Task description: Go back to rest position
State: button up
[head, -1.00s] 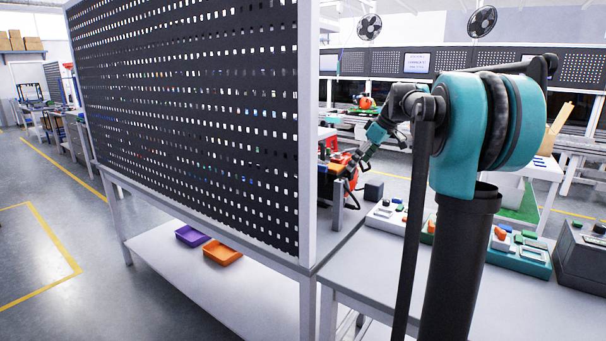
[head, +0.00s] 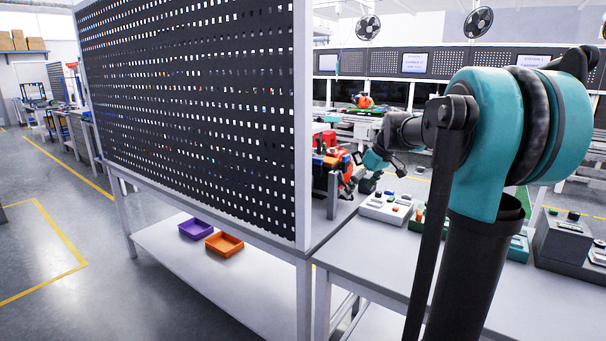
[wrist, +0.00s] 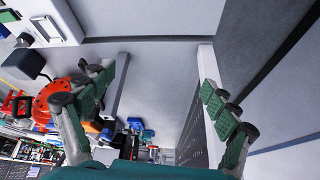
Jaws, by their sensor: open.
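My gripper (head: 385,172) is at the end of my teal and dark arm in the head view, beyond the right end of the pegboard and above the bench. In the wrist view my gripper (wrist: 160,105) shows its two green-padded fingers spread wide apart. Nothing is between the fingers close up; a pale bench surface lies beyond them. An orange-red round object (wrist: 57,100) shows behind the left finger, and I cannot tell whether it touches.
A large black pegboard (head: 190,110) stands left of my arm. Below it a shelf (head: 215,285) holds a purple tray (head: 196,228) and an orange tray (head: 224,244). A white control box (head: 386,208) sits on the bench (head: 360,255). Open floor lies at far left.

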jog(key=s+f+m+h, duration=0.1)
jog(key=s+f+m, duration=0.3)
jog(key=s+f, duration=0.8)
jog(key=s+d+f+m+h, duration=0.1)
jog(key=s+f+m, duration=0.3)
jog(key=s+f, duration=0.8)
jog(key=s+h, duration=0.1)
jog(key=s, duration=0.4)
jog(key=shift+f+t+h, duration=0.3)
jog(key=shift+f, duration=0.05)
jog(key=shift+c, duration=0.6)
